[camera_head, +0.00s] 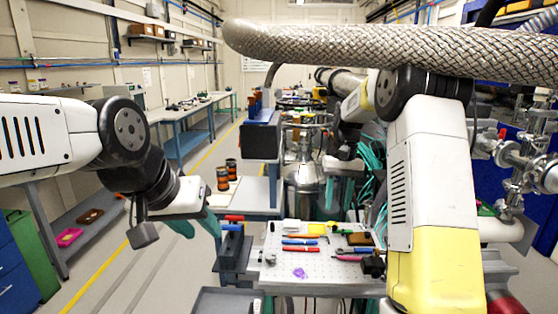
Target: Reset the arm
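My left arm comes in from the left, and my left gripper (198,229) hangs in the air left of the tool table. Its two teal fingers look spread apart, with nothing visible between them. My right arm rises large on the right, with a yellow lower section and a white upper section, and bends at a black joint. My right gripper (342,192) is further back, above the far side of the tool table. One teal finger shows there; the other is hard to separate from teal cables behind, so its opening is unclear. I see nothing held in it.
A perforated tool table (282,270) carries pens, screwdrivers and small blocks. Orange-black cylinders (222,178) stand on a surface behind it. A braided metal hose (400,48) crosses overhead near my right arm. A long bench (183,111) runs along the left wall.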

